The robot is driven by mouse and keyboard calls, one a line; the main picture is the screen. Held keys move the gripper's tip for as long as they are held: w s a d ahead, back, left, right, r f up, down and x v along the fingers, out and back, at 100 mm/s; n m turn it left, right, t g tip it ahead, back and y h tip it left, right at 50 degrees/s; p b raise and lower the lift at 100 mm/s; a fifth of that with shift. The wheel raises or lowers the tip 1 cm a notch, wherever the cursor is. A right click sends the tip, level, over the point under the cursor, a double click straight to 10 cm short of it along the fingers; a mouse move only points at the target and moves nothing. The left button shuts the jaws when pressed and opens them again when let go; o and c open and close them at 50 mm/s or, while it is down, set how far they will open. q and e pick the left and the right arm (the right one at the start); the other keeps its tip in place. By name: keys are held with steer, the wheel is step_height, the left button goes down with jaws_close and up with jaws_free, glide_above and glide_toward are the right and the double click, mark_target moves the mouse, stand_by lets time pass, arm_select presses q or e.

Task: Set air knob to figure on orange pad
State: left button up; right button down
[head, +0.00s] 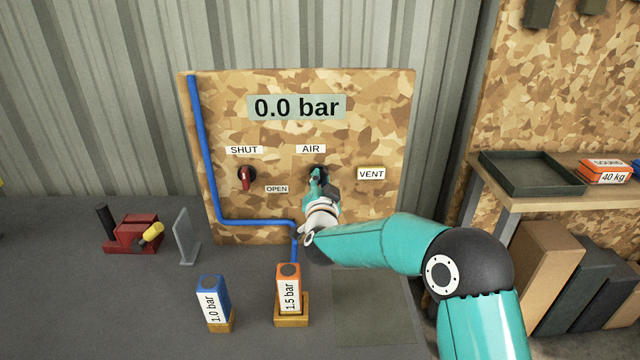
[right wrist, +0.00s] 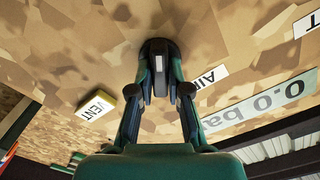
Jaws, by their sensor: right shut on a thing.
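The air knob (head: 320,170) is a dark round knob below the AIR label (head: 311,149) on the wood-chip board. My right gripper (head: 317,184) is shut on it, and the fingers hide much of the knob in the head view. In the right wrist view, the fingers (right wrist: 158,92) close on both sides of the black knob (right wrist: 158,47). The display (head: 297,107) reads 0.0 bar. An orange block (head: 289,285) marked 1.5 bar and a blue block (head: 212,297) marked 1.0 bar stand on small wooden-coloured bases. My left gripper is not in view.
A red-handled valve (head: 246,178) sits between SHUT and OPEN labels. A VENT button (head: 371,174) is right of the knob. A blue pipe (head: 207,150) runs down the board. A red vise-like tool (head: 132,233) stands left; a shelf with a tray (head: 530,188) stands right.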

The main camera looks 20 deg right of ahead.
steer(key=n, duration=0.3)
steer(key=shift+f+n, duration=0.15)
steer(key=shift+n, duration=0.25)
steer(key=shift+a+n+p, duration=0.1)
steer(key=shift+n+p, duration=0.25)
steer(key=shift+n, duration=1.35)
steer(key=shift+f, duration=0.1)
steer(key=c, duration=1.2)
jaws_free()
steer(key=shift+c, duration=0.2)
steer(key=shift+o, duration=0.6)
steer(key=shift+r, duration=0.2)
steer(key=shift+s, duration=0.1)
steer(key=v, duration=1.1)
steer(key=shift+s, duration=0.35)
steer(key=shift+a, duration=0.15)
